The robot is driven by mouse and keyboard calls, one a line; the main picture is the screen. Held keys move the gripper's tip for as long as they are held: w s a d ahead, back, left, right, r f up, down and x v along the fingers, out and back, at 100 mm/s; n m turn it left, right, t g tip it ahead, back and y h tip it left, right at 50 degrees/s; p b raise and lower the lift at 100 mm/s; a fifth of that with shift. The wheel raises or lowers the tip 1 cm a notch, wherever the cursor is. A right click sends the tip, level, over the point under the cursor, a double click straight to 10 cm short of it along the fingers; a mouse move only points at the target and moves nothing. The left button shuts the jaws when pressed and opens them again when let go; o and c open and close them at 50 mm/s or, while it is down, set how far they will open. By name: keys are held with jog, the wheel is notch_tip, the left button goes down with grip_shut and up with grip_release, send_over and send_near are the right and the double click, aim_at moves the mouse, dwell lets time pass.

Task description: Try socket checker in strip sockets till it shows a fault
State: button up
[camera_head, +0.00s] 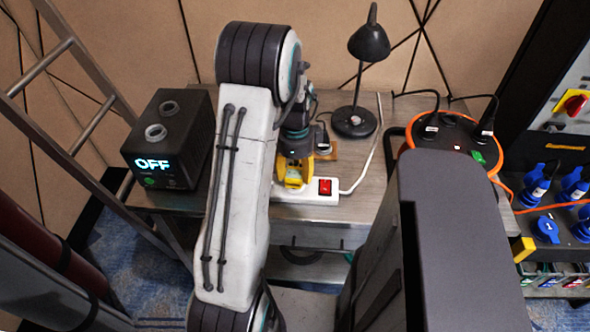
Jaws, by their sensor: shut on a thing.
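A white power strip (309,196) with a lit-looking red switch (325,187) lies near the front of the table. My gripper (294,160) points down over the strip's left part, partly behind my white arm. It is shut on a yellow socket checker (292,175), which is at the strip's sockets. I cannot tell whether the checker is fully seated. Its indicator lights cannot be read from here. The left end of the strip is hidden by my arm.
A black box (170,140) reading "OFF" stands left on the table (368,98). A black desk lamp (368,45) stands behind. A cable reel (458,138) with plugs is at right, partly behind my grey body. A ladder (75,60) leans at left.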

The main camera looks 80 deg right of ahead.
jog(key=shift+f+b, duration=0.35)
jog(key=shift+f, duration=0.1)
jog(key=o, duration=1.7)
jog(key=shift+r, duration=0.2)
jog(key=shift+r+p, duration=2.2)
jog(key=shift+r, duration=0.65)
